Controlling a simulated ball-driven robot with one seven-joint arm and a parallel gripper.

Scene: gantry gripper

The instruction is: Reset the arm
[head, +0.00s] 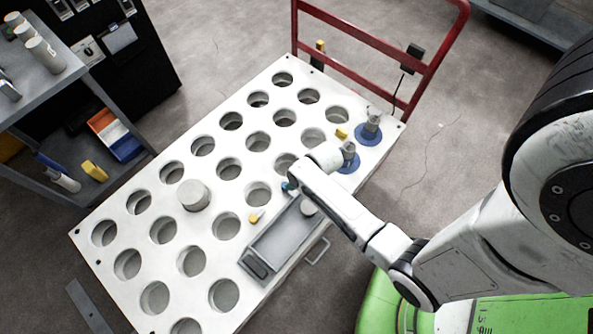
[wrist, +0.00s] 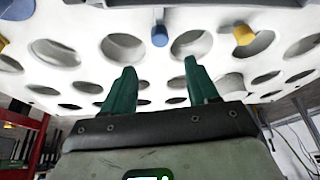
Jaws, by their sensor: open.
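My arm (head: 345,210) reaches in from the right over a white board (head: 180,225) with rows of round holes. My gripper (head: 289,187) is small in the head view, low over the board near the upper end of a grey tray, and partly hidden by my own wrist. In the wrist view my gripper (wrist: 160,66) shows two green fingers spread apart with nothing between them. The holed board (wrist: 90,22) fills the top of that view, beyond the fingertips. Whether the fingers touch the board cannot be told.
The grey tray (head: 283,240) lies along the board's right edge. A pale cylinder (head: 194,194) stands on the board. Two grey fittings (head: 370,120) (head: 349,152) stand on blue discs at the upper right. A red rail (head: 362,36) rises behind. A shelf (head: 60,95) stands left.

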